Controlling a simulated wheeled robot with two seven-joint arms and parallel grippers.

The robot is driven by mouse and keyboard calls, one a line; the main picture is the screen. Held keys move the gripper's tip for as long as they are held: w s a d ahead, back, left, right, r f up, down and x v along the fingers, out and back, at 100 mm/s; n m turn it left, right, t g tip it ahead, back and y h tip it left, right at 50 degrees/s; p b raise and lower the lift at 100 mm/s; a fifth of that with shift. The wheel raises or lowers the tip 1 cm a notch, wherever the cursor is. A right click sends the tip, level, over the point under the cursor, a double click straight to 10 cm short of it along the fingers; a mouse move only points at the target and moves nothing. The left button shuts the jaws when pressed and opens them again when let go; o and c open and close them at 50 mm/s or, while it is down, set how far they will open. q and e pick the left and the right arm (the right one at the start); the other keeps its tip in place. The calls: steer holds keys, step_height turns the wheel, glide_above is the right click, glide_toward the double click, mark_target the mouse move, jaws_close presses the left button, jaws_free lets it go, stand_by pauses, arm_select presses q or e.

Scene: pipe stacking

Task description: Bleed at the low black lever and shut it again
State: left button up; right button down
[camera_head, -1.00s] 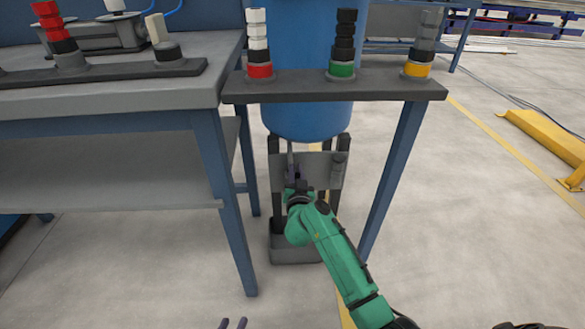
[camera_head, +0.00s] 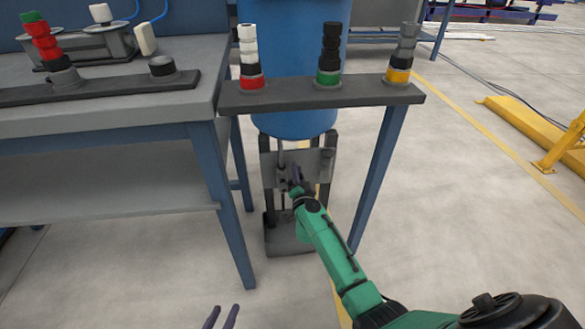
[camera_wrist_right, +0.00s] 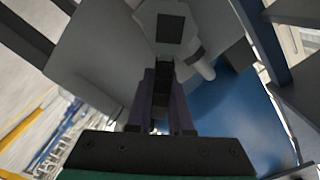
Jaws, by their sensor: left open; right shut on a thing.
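A grey valve plate (camera_head: 317,160) stands low under the blue tank (camera_head: 295,118). My right gripper (camera_head: 296,178), with dark purple fingers, reaches in front of this plate. In the right wrist view my right gripper (camera_wrist_right: 160,90) is shut on the black lever (camera_wrist_right: 162,72), below a grey valve body with a dark square face (camera_wrist_right: 170,28). The lever is mostly hidden by the fingers, and its exact angle is hard to tell. My left gripper (camera_head: 221,318) shows only its two fingertips at the bottom edge, apart and empty, away from the valve.
A grey tray (camera_head: 290,240) sits on the floor under the valve. A narrow stand (camera_head: 300,97) with three stacks of coloured rings and blue legs rises above my right arm. A bench (camera_head: 110,110) is at left. A yellow rail (camera_head: 530,130) lies at right.

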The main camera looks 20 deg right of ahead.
steer(key=f+m, duration=0.2)
steer(key=shift+s+d+m+b, duration=0.15)
steer(key=shift+d+m+b, duration=0.25)
steer(key=m, duration=0.1)
steer(key=f+m+b, duration=0.1)
steer(key=shift+d+f+m, duration=0.1)
steer(key=shift+d+m, duration=0.1)
steer(key=shift+m, duration=0.1)
arm_select(q)
steer(key=shift+t, duration=0.3)
steer(key=shift+s+f+b, duration=0.2)
steer(key=shift+f+b, duration=0.45)
steer(key=shift+f, duration=1.4)
arm_select(e)
steer(key=shift+d+f+m, duration=0.1)
steer(key=shift+f+m, duration=0.5)
steer(key=shift+m, duration=0.7)
steer(key=shift+s, duration=0.1)
steer(key=c, duration=0.8)
jaws_free()
arm_select(q)
steer(key=shift+w+r, duration=0.1)
